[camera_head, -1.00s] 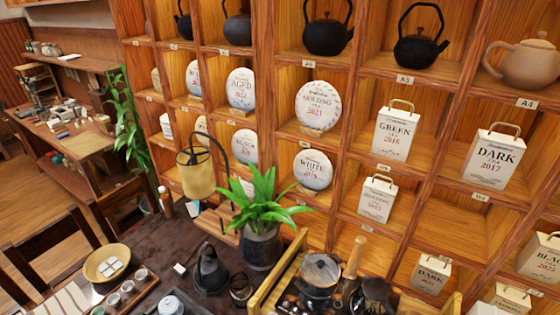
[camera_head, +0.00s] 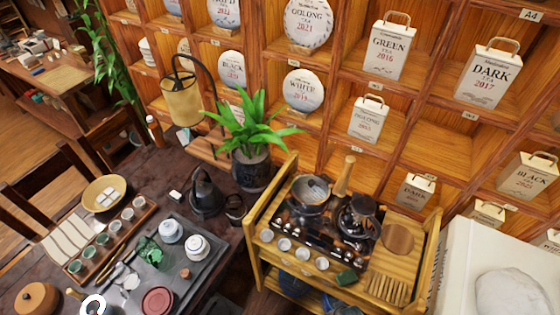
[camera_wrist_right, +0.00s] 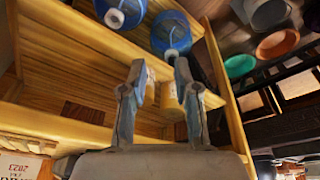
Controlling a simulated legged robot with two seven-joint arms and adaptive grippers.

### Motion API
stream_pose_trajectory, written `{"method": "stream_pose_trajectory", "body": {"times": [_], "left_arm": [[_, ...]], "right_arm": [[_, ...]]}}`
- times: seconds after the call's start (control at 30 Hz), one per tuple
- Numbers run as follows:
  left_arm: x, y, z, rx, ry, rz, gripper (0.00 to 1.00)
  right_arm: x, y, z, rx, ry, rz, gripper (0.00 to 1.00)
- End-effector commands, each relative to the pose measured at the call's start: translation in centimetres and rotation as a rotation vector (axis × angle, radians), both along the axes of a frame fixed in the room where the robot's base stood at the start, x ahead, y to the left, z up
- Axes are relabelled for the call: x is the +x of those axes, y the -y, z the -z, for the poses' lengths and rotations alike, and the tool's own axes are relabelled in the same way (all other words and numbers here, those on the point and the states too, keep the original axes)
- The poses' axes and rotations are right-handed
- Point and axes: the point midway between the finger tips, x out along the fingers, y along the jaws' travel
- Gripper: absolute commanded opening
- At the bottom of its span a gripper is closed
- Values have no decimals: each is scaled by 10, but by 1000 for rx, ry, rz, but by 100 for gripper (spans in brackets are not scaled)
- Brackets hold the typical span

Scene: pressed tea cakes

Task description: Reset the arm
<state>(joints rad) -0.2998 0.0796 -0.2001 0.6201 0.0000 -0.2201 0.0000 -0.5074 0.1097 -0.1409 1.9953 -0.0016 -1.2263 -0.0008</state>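My right gripper (camera_wrist_right: 160,78) shows only in the right wrist view. Its two fingers stand apart with a gap between them, and I see nothing clasped. Wooden shelving (camera_wrist_right: 80,85) lies beyond the fingers. Blue-and-white containers (camera_wrist_right: 171,33) are above the fingers in that view. I cannot make out either gripper in the head view. My left gripper is not in view.
A wooden cart (camera_head: 262,282) holds a pot (camera_head: 311,192) and small cups. A plant (camera_head: 252,125), black kettle (camera_head: 206,192) and tea tray (camera_head: 205,270) crowd the dark table. A white surface (camera_head: 455,275) lies at right.

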Motion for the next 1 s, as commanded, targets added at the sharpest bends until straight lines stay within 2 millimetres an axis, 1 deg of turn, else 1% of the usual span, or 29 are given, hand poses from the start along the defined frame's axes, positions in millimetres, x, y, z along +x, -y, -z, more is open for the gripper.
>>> {"method": "stream_pose_trajectory", "body": {"times": [0.03, 0.07, 0.1, 0.17, 0.2, 0.27, 0.3, 0.37, 0.4, 0.5, 0.6, 0.7, 0.8, 1.0], "left_arm": [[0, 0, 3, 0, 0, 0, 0], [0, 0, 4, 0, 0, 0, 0], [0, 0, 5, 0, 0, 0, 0], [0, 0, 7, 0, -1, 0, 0], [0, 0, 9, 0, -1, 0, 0], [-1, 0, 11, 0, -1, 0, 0], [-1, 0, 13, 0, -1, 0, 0], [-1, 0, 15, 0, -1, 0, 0], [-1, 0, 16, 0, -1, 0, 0], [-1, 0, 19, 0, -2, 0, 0], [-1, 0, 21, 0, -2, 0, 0], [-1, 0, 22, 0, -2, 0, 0], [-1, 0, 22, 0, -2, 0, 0], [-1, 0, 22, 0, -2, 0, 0]], "right_arm": [[-4, 0, 27, -1, -17, -1, 30], [-7, 0, 43, -2, -22, -2, 30], [-13, 1, 67, -2, -33, -4, 30], [-24, 2, 106, -4, -50, -7, 30], [-35, 4, 132, -5, -61, -9, 30], [-54, 6, 169, -6, -78, -12, 30], [-69, 9, 192, -8, -90, -15, 30], [-94, 12, 223, -10, -106, -19, 30], [-110, 15, 240, -11, -115, -21, 30], [-150, 23, 272, -15, -137, -27, 30], [-181, 29, 290, -17, -151, -30, 30], [-200, 32, 298, -18, -159, -32, 30], [-207, 34, 300, -19, -161, -34, 30], [-207, 34, 300, -19, -161, -34, 30]]}}
